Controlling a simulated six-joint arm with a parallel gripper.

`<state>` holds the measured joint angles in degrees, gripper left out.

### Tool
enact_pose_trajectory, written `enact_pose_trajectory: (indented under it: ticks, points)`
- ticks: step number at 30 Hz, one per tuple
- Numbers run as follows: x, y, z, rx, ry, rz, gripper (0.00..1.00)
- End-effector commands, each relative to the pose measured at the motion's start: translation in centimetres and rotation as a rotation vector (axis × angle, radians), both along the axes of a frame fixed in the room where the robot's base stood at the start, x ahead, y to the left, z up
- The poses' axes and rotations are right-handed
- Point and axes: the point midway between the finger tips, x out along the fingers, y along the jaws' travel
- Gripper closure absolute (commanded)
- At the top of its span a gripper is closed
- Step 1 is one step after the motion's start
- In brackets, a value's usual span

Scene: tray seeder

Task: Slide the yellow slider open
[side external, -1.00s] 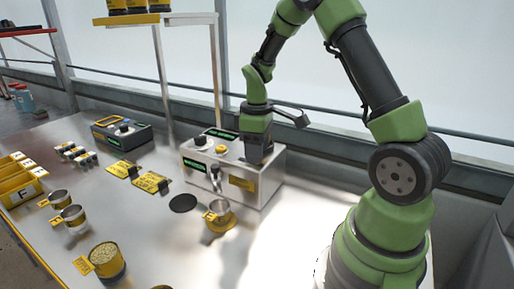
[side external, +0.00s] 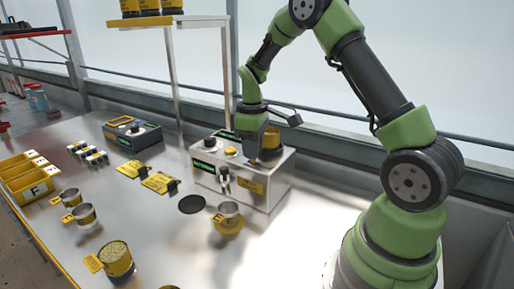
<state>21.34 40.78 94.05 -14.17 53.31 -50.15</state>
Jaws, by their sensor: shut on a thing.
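The seeder box (side external: 281,187) is a pale metal unit at the centre of the table, with green displays, a dark knob and a yellow button on top. My gripper (side external: 246,157) points down at the box top, right of the yellow button (side external: 231,151). It is shut on a part there, apparently the yellow slider; the fingers hide the grip point. A yellow-brown part (side external: 270,140) shows on the box top just right of my gripper. I cannot tell how far the slider is open.
In front of the box are a black disc (side external: 192,204) and a metal cup (side external: 229,211) on a yellow base. A seed-filled yellow cup (side external: 116,260), smaller cups and yellow bins (side external: 27,178) stand left. A shelf post (side external: 229,75) rises behind the box.

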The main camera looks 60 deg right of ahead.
Motion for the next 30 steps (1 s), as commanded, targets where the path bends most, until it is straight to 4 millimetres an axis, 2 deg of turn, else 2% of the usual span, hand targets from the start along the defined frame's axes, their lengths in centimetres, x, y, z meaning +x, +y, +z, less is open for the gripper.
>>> enact_pose_trajectory:
  ticks: [4, 5, 7, 8, 16, 19, 30]
  points:
    - [0.4, 0.0, 0.1, -0.007, -0.017, 0.007, 1.0]
    - [0.4, 0.0, 0.1, -0.006, -0.018, 0.006, 0.71]
    - [0.4, 0.0, 0.1, -0.005, -0.017, 0.006, 0.55]
    - [0.4, 0.0, 0.1, -0.005, -0.016, 0.006, 0.52]
    - [0.3, 0.0, 0.1, -0.004, -0.012, 0.004, 0.52]
    - [0.3, 0.0, 0.9, -0.006, -0.014, 0.005, 0.52]
    - [0.3, 0.0, 7.8, -0.007, -0.018, 0.005, 0.52]
